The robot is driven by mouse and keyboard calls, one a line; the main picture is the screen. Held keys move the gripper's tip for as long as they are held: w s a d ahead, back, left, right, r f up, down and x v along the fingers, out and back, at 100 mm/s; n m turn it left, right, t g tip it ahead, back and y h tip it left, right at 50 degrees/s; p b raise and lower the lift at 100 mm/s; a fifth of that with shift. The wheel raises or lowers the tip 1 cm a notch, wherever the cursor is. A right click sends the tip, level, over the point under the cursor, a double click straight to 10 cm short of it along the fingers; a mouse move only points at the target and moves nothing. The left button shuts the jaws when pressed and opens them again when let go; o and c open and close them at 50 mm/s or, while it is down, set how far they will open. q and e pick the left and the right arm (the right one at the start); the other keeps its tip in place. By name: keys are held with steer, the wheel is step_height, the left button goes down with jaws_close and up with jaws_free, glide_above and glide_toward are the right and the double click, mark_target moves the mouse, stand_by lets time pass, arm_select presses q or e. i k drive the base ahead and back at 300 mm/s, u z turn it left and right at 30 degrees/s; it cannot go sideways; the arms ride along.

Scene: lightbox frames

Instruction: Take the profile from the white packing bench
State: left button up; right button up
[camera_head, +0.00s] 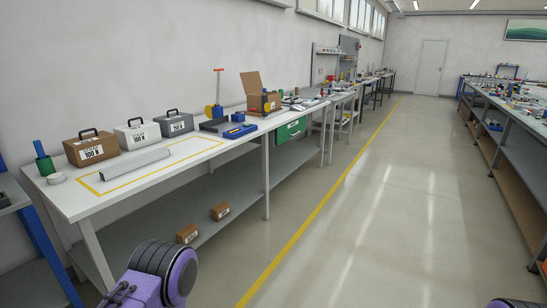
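The profile (135,163), a long light-grey bar, lies on the white packing bench (70,203) inside a yellow taped rectangle, near the bench's left end. Nothing touches it from above and it is in full view. A purple and black part of my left arm (165,275) shows at the bottom edge, in front of and below the bench. A small piece of my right arm (515,303) shows at the bottom right corner. Neither gripper's fingers are in view.
Brown (91,150), white (138,135) and grey (175,124) labelled boxes with handles stand behind the profile. Open floor (350,220) runs right of the bench.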

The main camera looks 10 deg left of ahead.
mark_target(114, 170)
steer(key=u, duration=0.35)
steer(key=i, duration=1.75)
steer(key=u, duration=0.7)
